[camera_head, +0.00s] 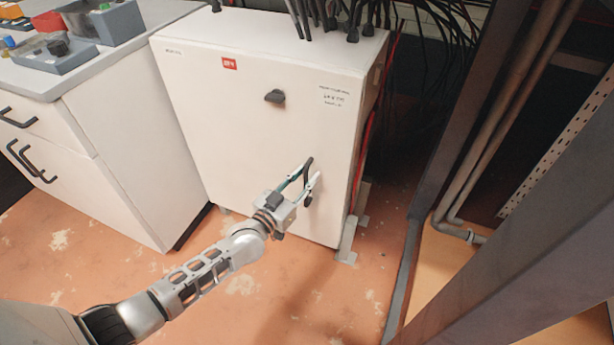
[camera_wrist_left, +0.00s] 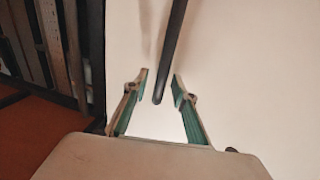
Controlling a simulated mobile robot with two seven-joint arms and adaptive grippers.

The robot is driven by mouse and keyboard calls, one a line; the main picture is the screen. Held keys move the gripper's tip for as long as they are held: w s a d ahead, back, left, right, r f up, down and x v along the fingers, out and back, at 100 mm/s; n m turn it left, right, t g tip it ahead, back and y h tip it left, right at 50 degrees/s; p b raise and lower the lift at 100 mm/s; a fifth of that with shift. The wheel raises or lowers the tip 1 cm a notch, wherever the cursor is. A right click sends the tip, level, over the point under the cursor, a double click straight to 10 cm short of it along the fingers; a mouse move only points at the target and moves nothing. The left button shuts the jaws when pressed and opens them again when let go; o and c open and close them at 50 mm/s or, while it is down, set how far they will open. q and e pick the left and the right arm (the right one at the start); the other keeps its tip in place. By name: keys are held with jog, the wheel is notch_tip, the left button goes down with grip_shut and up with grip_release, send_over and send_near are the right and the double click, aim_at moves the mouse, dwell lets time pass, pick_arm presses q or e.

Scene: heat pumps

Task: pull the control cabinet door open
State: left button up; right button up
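The control cabinet (camera_head: 235,130) is a white box in the middle of the head view, and its front door looks shut. A dark bar handle (camera_head: 308,166) is on the lower right of the door. A dark knob (camera_head: 274,96) sits higher up. My left gripper (camera_head: 310,179) is at the handle. In the left wrist view, its two fingers (camera_wrist_left: 161,76) are open, with the dark handle (camera_wrist_left: 170,50) running between them and a gap showing on each side. The fingers partly hide the handle's lower part in the head view. My right gripper is not in view.
A white drawer unit (camera_head: 125,140) with bins (camera_head: 105,20) on top stands left of the cabinet. Black cables (camera_head: 330,15) rise from the cabinet top. A dark metal frame post (camera_head: 450,150) and pipes (camera_head: 500,110) stand to the right. Floor in front is clear.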

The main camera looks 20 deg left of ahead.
pick_arm(q)
jog(key=shift+w, duration=0.15)
grip_shut()
